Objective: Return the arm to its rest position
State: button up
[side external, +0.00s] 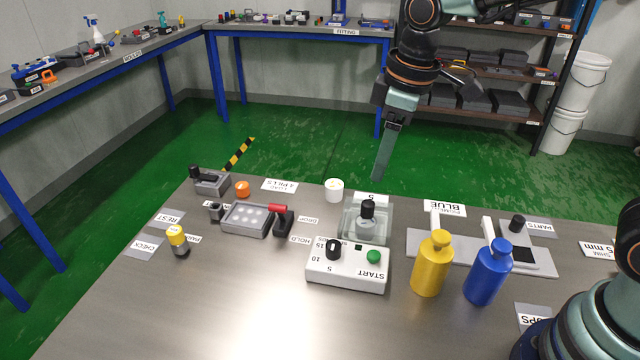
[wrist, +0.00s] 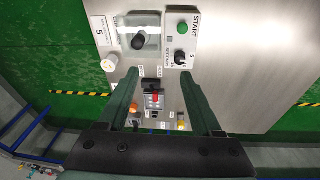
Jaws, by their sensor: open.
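My gripper (side external: 382,175) hangs fingers-down in the air beyond the far edge of the steel table (side external: 150,300) in the side view. In the wrist view my gripper (wrist: 158,78) shows two green fingers spread apart with nothing held between them. The table's items appear well below and beyond the fingers, and nothing touches them. The black-knobbed device on a clear base (side external: 367,215) and the white START box (side external: 346,268) with its green button stand near the table's middle.
A white cup (side external: 334,190), a grey tray (side external: 247,219) with a red-handled part, a yellow bottle (side external: 433,264) and a blue bottle (side external: 487,272) stand on the table. A shelf rack (side external: 530,70) and white buckets (side external: 578,100) stand behind. Green floor beyond the table is open.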

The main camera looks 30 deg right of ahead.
jog(key=s+d+r+m+t, duration=0.2)
jog(key=s+d+m+t, duration=0.1)
jog(key=s+d+m, duration=0.4)
jog(key=shift+s+d+r+m+t+h, duration=0.3)
jog(key=shift+s+d+m, duration=0.15)
jog(key=shift+d, duration=1.25)
